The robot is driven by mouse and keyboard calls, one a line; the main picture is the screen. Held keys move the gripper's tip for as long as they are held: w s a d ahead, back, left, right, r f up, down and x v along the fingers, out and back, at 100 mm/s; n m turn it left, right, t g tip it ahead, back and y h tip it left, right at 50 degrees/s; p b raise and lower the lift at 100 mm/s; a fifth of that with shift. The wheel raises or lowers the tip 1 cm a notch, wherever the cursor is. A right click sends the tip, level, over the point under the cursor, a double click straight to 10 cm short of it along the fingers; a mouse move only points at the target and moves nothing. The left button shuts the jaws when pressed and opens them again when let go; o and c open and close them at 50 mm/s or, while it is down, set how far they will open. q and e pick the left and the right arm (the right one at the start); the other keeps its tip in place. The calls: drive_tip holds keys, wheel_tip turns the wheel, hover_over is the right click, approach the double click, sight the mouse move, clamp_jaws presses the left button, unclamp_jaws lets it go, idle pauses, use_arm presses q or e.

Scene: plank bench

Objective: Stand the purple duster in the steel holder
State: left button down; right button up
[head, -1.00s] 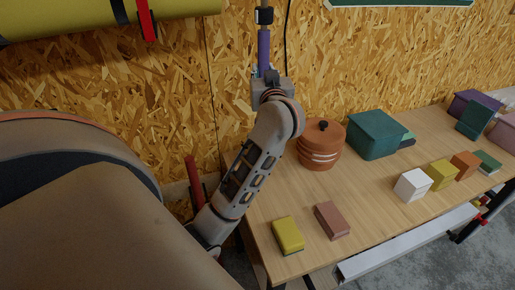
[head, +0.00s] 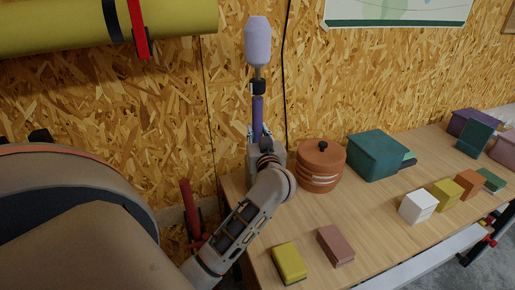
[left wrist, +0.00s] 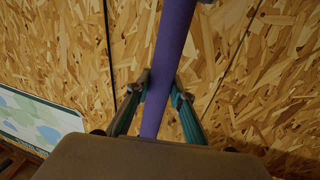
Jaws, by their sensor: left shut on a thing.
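My left gripper (head: 257,134) is shut on the purple duster by its handle (head: 257,112). The duster stands upright in the grip, its pale lavender head (head: 257,42) up above a black collar, in front of the chipboard wall. In the left wrist view the purple handle (left wrist: 172,50) runs between the two fingers (left wrist: 158,90). The handle's lower end is hidden behind my gripper and arm. I cannot make out the steel holder in either view. My right gripper is not in view.
A terracotta lidded pot (head: 320,178) stands on the wooden bench (head: 350,212) just right of my gripper. Yellow (head: 289,262) and brown (head: 335,245) blocks lie near the front edge, with more blocks to the right.

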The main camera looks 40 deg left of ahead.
use_arm(q)
drive_tip(key=shift+f, duration=0.6)
wheel_tip(320, 180, down, 4)
drive_tip(key=shift+r+b, duration=0.15)
drive_tip(key=shift+b, duration=0.45)
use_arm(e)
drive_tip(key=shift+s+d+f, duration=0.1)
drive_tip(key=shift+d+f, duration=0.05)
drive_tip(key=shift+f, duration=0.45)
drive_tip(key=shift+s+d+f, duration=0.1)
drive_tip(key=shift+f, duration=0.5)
use_arm(q)
drive_tip(key=c, duration=1.8)
unclamp_jaws()
drive_tip(key=shift+f, duration=0.2)
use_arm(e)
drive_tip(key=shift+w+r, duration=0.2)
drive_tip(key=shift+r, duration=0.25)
use_arm(q)
drive_tip(key=shift+o, duration=0.2)
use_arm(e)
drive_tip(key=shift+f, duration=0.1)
